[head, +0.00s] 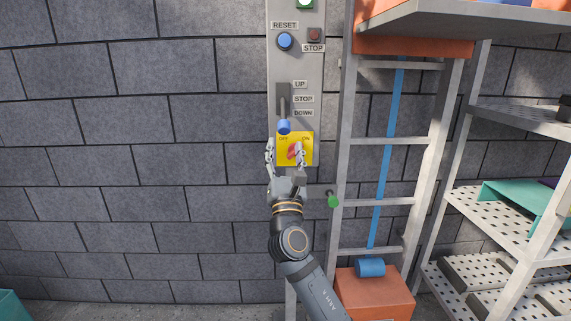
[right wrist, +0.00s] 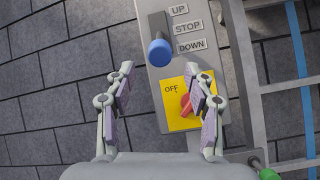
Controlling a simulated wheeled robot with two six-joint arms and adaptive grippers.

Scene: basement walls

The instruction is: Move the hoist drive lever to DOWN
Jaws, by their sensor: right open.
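The hoist drive lever (head: 284,126) has a blue knob on a grey stem in a dark slot on the grey wall panel (head: 316,75). Labels UP, STOP and DOWN run top to bottom beside the slot. The stem slants downward, and the knob shows just below the DOWN label; in the right wrist view the knob (right wrist: 159,53) is beside DOWN. It sticks out, so its exact setting is hard to tell. My right gripper (head: 284,146) is open and empty, its fingers pointing up, just below the knob and in front of the yellow plate. My left gripper is out of view.
A yellow OFF/ON plate (right wrist: 172,120) with a red rotary switch (head: 292,153) is right below the lever. A blue RESET button (head: 285,41) and red STOP button (head: 314,35) are above. A ladder (head: 345,150) and shelves stand at right; the block wall at left is clear.

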